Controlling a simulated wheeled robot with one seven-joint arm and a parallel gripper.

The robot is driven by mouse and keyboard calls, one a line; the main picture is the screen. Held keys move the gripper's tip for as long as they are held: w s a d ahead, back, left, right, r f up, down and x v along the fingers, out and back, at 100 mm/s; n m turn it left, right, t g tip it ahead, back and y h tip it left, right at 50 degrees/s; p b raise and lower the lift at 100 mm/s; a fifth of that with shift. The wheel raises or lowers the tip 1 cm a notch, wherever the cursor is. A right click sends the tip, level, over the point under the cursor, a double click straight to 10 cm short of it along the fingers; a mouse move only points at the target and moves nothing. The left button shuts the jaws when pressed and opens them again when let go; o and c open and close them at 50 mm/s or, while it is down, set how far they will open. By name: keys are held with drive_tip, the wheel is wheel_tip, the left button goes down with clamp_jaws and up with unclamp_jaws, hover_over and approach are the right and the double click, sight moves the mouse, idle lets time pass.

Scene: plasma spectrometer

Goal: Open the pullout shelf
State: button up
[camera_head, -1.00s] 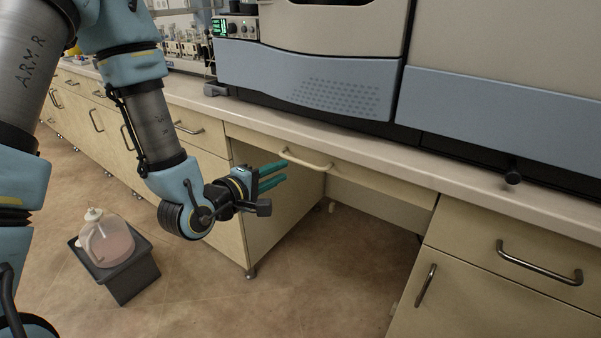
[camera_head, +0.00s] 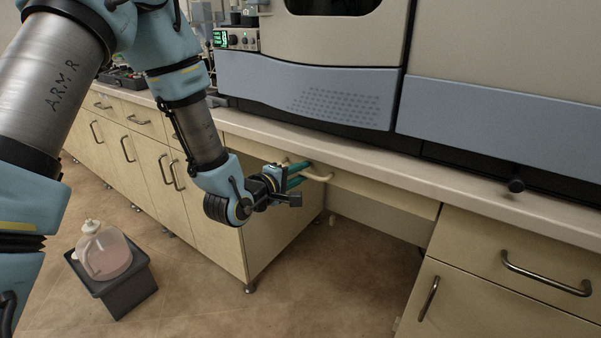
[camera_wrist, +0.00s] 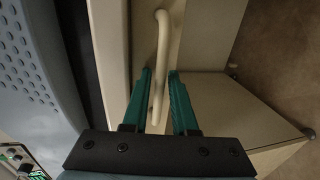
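The pullout shelf (camera_head: 385,196) is a wide, shallow wooden front under the counter, and it looks closed. Its pale cream bar handle (camera_head: 319,178) is near its left end. My gripper (camera_head: 304,174) has green fingers that reach the handle in the head view and partly cover it. In the wrist view the handle (camera_wrist: 158,70) runs up the picture, its lower end between the two fingers of my gripper (camera_wrist: 159,76). The fingers stand apart on either side of the bar, with a visible gap at least on the right. I cannot tell whether the left finger touches it.
The light countertop (camera_head: 360,165) overhangs the shelf and carries a large grey-blue instrument (camera_head: 300,85). Open knee space lies below the shelf. A drawer cabinet (camera_head: 500,290) stands right. A jug (camera_head: 103,252) sits on a dark stand (camera_head: 127,288) on the floor at left.

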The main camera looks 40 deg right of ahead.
clamp_jaws()
idle(1.3)
